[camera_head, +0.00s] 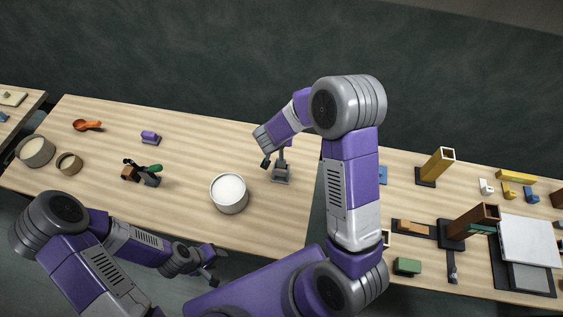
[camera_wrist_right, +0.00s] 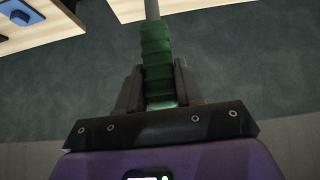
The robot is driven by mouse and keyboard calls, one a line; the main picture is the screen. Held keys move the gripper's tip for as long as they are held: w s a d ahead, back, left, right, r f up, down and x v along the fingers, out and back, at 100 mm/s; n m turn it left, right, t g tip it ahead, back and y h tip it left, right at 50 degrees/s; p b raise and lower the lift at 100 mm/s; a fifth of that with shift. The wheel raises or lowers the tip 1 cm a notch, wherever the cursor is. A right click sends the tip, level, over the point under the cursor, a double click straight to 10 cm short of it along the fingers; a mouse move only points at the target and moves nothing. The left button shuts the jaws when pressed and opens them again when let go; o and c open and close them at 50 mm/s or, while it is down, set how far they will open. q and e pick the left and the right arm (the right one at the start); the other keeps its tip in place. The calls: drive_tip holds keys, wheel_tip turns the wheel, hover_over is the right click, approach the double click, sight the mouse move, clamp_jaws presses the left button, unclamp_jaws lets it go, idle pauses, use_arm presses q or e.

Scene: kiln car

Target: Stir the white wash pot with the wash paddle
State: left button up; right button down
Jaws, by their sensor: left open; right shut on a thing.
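The white wash pot (camera_head: 229,207), a round pale pot with white contents, stands near the front edge of the middle table. My right gripper (camera_wrist_right: 160,85) is shut on a ribbed green handle (camera_wrist_right: 156,55) with a thin grey shaft (camera_wrist_right: 152,9) running on from it, which I take for the wash paddle. The shaft's far end is out of the wrist view. My left gripper (camera_head: 213,264) is open and empty, in front of the table edge.
A green-handled tool (camera_head: 153,169) on a dark and brown rest, a purple block (camera_head: 151,137), an orange scoop (camera_head: 87,126) and two bowls (camera_head: 36,152) are to the left. The right table (camera_head: 450,280) is crowded.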

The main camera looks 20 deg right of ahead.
drive_tip(key=shift+r, duration=0.5)
drive_tip(key=shift+r, duration=1.7)
idle(0.8)
